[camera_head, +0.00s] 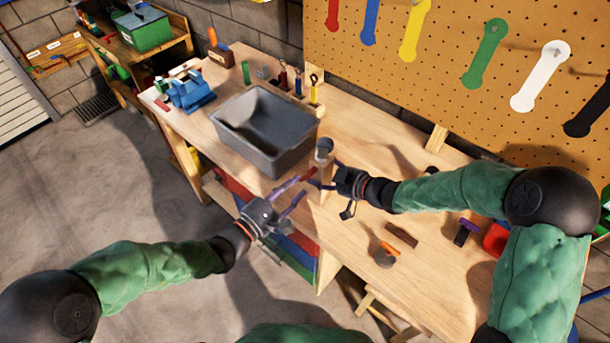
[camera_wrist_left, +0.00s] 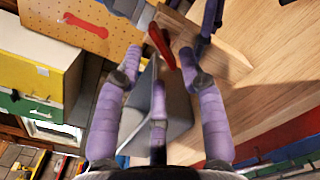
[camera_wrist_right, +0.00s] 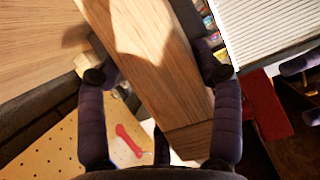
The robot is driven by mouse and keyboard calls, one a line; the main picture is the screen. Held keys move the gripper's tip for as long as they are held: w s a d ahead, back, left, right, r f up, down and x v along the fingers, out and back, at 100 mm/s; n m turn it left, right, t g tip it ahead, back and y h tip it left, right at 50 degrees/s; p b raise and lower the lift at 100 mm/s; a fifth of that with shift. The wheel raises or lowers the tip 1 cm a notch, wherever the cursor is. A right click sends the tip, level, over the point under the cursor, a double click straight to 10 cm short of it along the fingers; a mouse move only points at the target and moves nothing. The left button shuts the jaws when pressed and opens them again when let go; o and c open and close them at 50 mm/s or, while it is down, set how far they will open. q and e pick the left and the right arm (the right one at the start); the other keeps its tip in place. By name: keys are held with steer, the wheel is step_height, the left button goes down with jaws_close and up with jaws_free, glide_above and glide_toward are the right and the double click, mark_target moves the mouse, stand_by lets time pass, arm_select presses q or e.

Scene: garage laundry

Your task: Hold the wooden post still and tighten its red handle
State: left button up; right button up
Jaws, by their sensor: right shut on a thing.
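The red handle (camera_head: 307,173) is at the post's left side, partly hidden by fingers. In the left wrist view the red handle (camera_wrist_left: 160,45) lies between the spread fingers of my left gripper (camera_wrist_left: 163,55), near their tips. My left gripper is open around the handle; contact is unclear.
A grey bin (camera_head: 262,130) stands on the bench just behind the post. A blue vise (camera_head: 191,93) is farther left. Small tools, including an orange-handled one (camera_head: 386,252), lie on the bench at right. Coloured wrenches hang on the pegboard (camera_head: 450,75). The floor at left is clear.

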mark_target(303, 178)
arm_select(q)
steer(key=shift+x, duration=2.7)
jaws_close()
